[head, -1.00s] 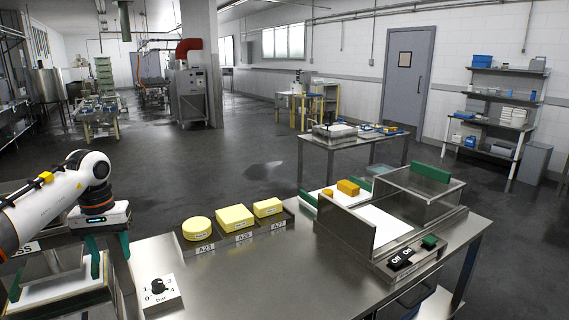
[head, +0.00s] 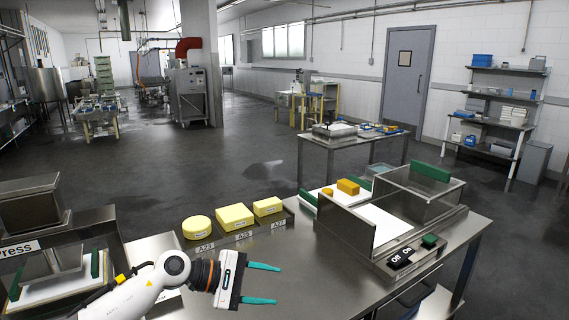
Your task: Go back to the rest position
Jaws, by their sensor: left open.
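My left gripper (head: 262,283) is over the front left of the steel table (head: 330,270). Its two teal fingers are apart and point right, with nothing between them. It is in front of the tray (head: 240,239) of cheeses and apart from it. The tray holds a round yellow cheese (head: 197,227) and two yellow blocks, (head: 235,216) one in the middle and a smaller block (head: 268,206) on the right. My left arm hides the dial panel. My right gripper is not in the head view.
The press (head: 45,245) stands at the left. The table's middle is clear.

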